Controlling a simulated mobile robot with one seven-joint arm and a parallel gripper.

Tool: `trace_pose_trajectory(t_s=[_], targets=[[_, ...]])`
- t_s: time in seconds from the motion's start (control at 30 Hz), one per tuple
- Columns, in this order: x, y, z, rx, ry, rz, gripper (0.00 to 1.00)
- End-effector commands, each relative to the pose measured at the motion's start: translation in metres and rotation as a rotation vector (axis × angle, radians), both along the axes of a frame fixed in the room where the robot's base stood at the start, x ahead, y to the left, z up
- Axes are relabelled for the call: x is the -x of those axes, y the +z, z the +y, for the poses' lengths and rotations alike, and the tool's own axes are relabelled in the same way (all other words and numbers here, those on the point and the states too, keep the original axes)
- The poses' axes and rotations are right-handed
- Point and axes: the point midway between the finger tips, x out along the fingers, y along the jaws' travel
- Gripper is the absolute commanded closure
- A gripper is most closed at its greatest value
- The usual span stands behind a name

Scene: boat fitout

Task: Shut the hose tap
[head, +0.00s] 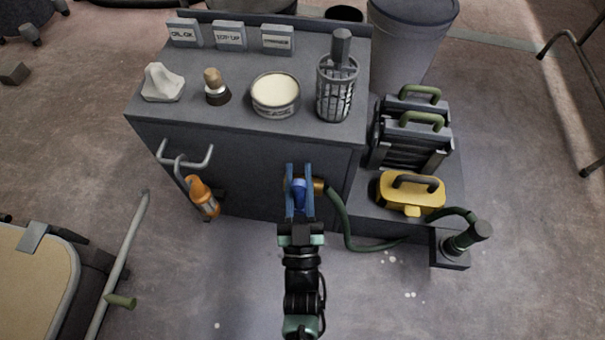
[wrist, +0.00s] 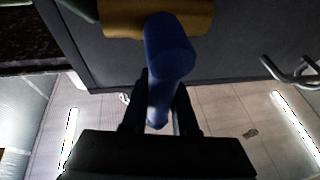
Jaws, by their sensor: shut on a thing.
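The hose tap has a brass body (head: 318,187) on the front of the grey cabinet and a blue handle (head: 299,188). A green hose (head: 345,222) runs from the brass part down and to the right. My gripper (head: 300,190) is at the tap, with its fingers on either side of the blue handle. In the wrist view, the blue handle (wrist: 167,60) stands between the two dark fingers (wrist: 160,105), which are shut on it. The brass body (wrist: 190,18) shows behind it at the top.
The floor in front is mostly clear.

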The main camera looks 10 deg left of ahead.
Motion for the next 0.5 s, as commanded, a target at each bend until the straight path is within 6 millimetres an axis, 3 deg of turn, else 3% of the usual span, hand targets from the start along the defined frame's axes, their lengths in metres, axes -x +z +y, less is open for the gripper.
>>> trace_pose_trajectory(t_s=[0.47,0.5], targets=[[0.0017,-0.0022,0.0027,0.017,0.004,0.003,1.0],[0.0017,-0.0022,0.0027,0.017,0.004,0.003,0.68]])
